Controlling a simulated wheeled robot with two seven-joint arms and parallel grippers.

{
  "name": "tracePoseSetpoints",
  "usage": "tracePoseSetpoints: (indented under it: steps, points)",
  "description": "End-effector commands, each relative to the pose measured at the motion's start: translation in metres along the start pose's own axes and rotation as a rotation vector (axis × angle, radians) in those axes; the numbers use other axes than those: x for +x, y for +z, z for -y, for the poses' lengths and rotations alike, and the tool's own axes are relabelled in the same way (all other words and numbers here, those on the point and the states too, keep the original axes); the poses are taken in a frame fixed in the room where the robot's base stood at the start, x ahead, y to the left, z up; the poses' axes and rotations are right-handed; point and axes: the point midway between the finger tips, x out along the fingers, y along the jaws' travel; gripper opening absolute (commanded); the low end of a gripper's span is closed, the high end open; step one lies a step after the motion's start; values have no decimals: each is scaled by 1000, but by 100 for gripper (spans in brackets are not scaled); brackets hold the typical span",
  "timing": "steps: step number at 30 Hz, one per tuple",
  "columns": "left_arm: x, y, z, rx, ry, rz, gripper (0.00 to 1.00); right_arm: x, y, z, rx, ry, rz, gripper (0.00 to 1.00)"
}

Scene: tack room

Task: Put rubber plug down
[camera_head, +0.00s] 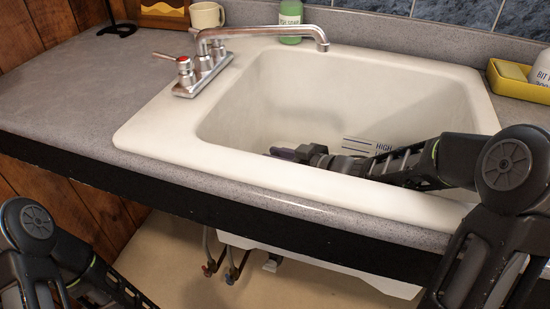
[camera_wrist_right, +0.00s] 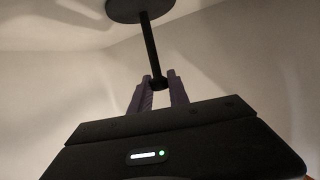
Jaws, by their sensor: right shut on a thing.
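My right gripper (camera_head: 286,154) reaches into the white sink (camera_head: 160,127) from the right, low behind its front rim. In the right wrist view its purple-grey fingers (camera_wrist_right: 159,96) are shut on the black stem of the rubber plug (camera_wrist_right: 149,50). The plug's flat dark disc shows at the top of that view, close to the pale sink surface; I cannot tell whether it touches. The plug is hidden in the head view. The drain is not visible. My left arm shows at the lower left, but its gripper is not in view.
A metal faucet (camera_head: 257,34) with a red-marked handle stands at the sink's back left. A cream mug (camera_head: 206,16) and a green bottle (camera_head: 290,20) stand behind. A yellow tray (camera_head: 515,88) sits at the right.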

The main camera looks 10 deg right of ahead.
Motion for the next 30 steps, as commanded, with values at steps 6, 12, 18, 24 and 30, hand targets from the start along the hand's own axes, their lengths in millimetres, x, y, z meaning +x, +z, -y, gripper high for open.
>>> tracePoseSetpoints:
  steps: [6,12,18,24,30]
  points:
    - [0,0,0,0,0,0,36,0,0,0,-1,0,-1,0]
    - [1,0,0,0,0,0,36,0,2,0,-1,0,0,30]
    - [1,0,0,0,0,0,36,0,2,0,-1,0,0,43]
    - [0,0,0,0,0,0,36,0,1,0,-1,0,0,43]
    - [-11,0,-4,1,0,0,36,-12,-5,-1,-1,2,2,43]
